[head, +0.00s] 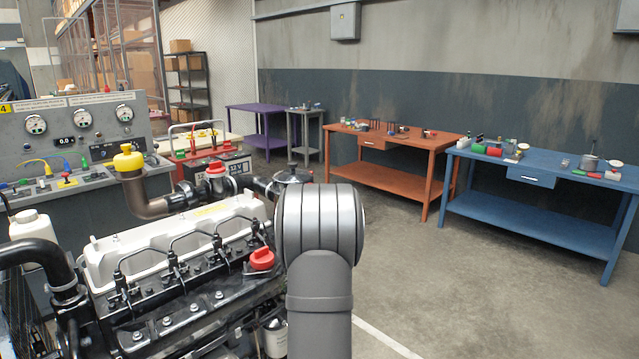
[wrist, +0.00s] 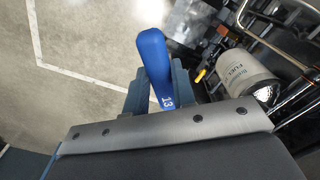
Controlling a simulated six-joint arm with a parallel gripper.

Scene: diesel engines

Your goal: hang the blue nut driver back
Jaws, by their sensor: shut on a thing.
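The blue nut driver (wrist: 152,58) shows in the wrist view as a blue handle marked "13". My gripper (wrist: 158,88) is shut on it, with one finger on each side of the handle. The handle's rounded end points to the top of the picture. The shaft of the driver is hidden. The driver is over the floor, beside the engine, in the wrist view. In the head view my arm stands in front of the engine, and my gripper and the driver are hidden. I cannot make out a hanging place for the driver in either view.
The engine (head: 180,255) fills the lower left of the head view. A white fuel filter (wrist: 240,78) and metal pipes are close right of my gripper. A control panel (head: 75,140) stands behind the engine. An orange bench (head: 395,185) and a blue bench (head: 530,225) stand right, with open floor before them.

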